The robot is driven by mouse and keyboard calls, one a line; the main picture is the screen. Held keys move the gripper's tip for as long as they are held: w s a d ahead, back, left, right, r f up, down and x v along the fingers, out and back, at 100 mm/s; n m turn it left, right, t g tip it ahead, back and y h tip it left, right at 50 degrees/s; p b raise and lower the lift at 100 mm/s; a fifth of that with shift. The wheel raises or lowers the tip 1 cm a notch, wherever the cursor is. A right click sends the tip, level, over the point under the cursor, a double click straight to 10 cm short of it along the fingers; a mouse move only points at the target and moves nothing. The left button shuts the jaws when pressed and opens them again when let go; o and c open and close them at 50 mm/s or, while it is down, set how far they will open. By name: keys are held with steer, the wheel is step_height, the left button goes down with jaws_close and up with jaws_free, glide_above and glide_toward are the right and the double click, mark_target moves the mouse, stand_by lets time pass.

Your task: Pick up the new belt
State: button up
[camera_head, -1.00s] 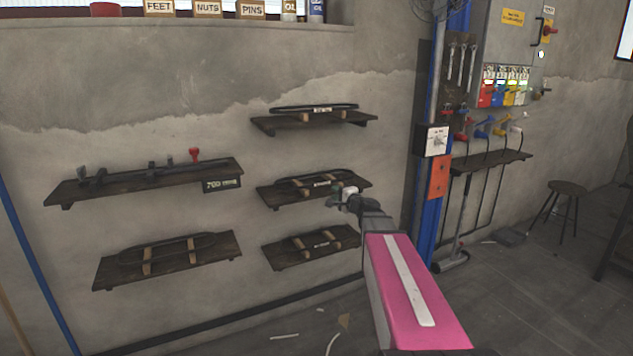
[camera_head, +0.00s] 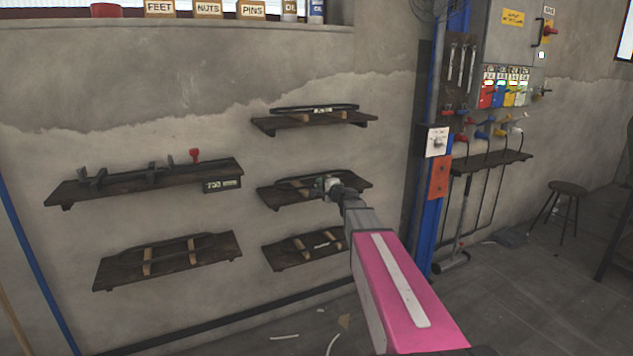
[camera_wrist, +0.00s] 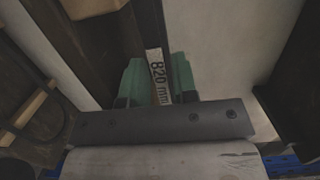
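My gripper (camera_wrist: 158,82) is at the right part of the middle right shelf (camera_head: 268,196). In the wrist view its two green fingers stand on either side of a dark belt with a pale "820 mm" label (camera_wrist: 157,70). The gap between them is narrow, about the width of the label. Whether they press on the belt I cannot tell. In the head view my gripper hides the right part of this belt (camera_head: 295,182). Other belts lie on the top right shelf (camera_head: 290,109), the lower right shelf (camera_head: 290,243) and the lower left shelf (camera_head: 200,242).
The upper left shelf (camera_head: 130,180) holds dark parts, a red-knobbed piece and a sign (camera_head: 222,185). A blue post (camera_head: 428,220) with a switch box (camera_head: 437,141) stands right of the shelves. A stool (camera_head: 568,188) is farther right. Floor between is mostly clear.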

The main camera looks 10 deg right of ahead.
jaws_close()
